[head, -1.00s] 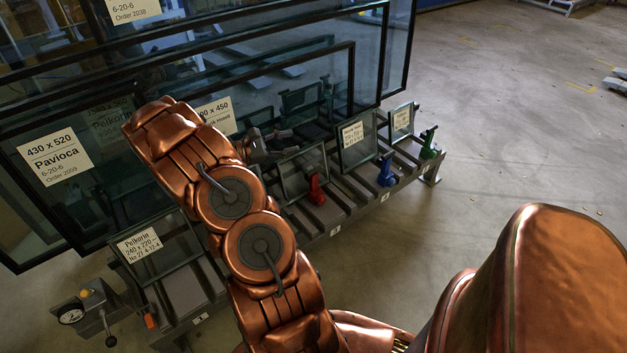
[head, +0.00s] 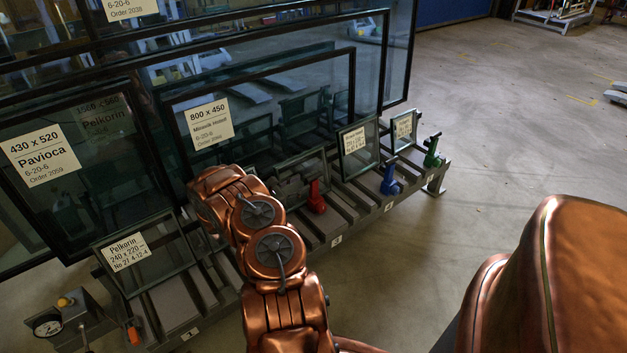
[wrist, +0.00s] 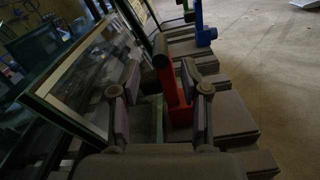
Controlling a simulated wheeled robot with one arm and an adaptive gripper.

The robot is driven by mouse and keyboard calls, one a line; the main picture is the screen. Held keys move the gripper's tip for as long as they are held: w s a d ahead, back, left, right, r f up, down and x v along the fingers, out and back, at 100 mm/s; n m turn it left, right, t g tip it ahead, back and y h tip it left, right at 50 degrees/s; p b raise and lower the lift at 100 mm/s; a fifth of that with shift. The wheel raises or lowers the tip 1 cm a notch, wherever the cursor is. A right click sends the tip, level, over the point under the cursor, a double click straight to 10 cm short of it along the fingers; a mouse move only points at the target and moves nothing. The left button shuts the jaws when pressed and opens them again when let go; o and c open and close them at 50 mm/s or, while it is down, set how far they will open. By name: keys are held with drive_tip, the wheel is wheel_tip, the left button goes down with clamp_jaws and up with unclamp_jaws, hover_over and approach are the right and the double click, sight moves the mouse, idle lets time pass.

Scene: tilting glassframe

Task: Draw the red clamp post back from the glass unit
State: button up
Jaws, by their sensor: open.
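The red clamp post (head: 316,198) stands on the rack in front of a small framed glass unit (head: 318,163). In the wrist view the post (wrist: 176,88) rises beside the tilted glass unit (wrist: 72,75); I cannot tell whether they touch. My gripper (wrist: 160,80) is open in the wrist view, one finger on either side of the post as seen from there. The post appears nearer the right finger. I cannot tell how far down the post the fingers reach. In the head view my arm hides much of the rack to the left of the post.
Blue (head: 390,178) and green (head: 432,152) posts stand further right on the slotted rack. Large glass panes (head: 290,105) lean behind. A small Pelkorin unit (head: 140,255) and a box with a gauge (head: 55,318) are at left.

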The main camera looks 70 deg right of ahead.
sight(313, 175)
drive_tip(key=b+x, duration=0.1)
drive_tip(key=x, duration=0.5)
drive_tip(key=shift+s+d, duration=0.2)
drive_tip(key=shift+d, duration=0.05)
clamp_jaws()
drive_tip(key=shift+w, duration=0.1)
idle(0.3)
